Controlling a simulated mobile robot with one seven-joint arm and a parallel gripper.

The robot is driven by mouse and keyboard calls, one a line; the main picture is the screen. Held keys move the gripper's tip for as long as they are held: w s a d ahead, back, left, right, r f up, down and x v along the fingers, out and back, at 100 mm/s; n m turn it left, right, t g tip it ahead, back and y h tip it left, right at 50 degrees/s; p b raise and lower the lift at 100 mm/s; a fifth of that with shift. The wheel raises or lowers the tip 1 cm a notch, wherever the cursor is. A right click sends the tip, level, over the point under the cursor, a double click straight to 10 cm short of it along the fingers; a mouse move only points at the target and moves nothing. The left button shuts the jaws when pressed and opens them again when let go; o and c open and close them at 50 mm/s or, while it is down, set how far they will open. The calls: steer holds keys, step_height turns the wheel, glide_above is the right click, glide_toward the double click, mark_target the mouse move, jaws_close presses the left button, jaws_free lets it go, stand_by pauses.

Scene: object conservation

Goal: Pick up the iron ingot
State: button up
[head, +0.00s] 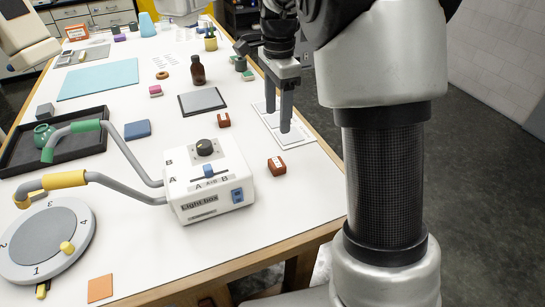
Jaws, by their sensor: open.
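My gripper (278,121) is open and empty, pointing down over the right side of the table, above a white printed card (258,122). No thing can be named for sure as the iron ingot. A small grey block (44,110) sits at the far end of the black tray at left, well away from my gripper. A red-brown block with a pale label (277,166) lies right of the light box, nearer the camera than my gripper. Another red-brown notched block (223,120) lies left of my gripper. Small dark items (241,64) stand beyond my gripper, partly blocked.
The white light box (210,183) with bent grey arms fills the table's middle. A round dial (45,240) is front left, a black tray (90,150) at left. A brown bottle (198,70) and grey pad (202,101) stand further back. The table edge runs along the right.

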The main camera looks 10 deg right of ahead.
mark_target(277, 162)
step_height(277, 162, down, 16)
steer(key=shift+s+r+b, duration=0.15)
steer(key=shift+r+b, duration=0.1)
steer(key=shift+b, duration=0.05)
steer(key=shift+r, duration=0.1)
steer(key=c, duration=1.5)
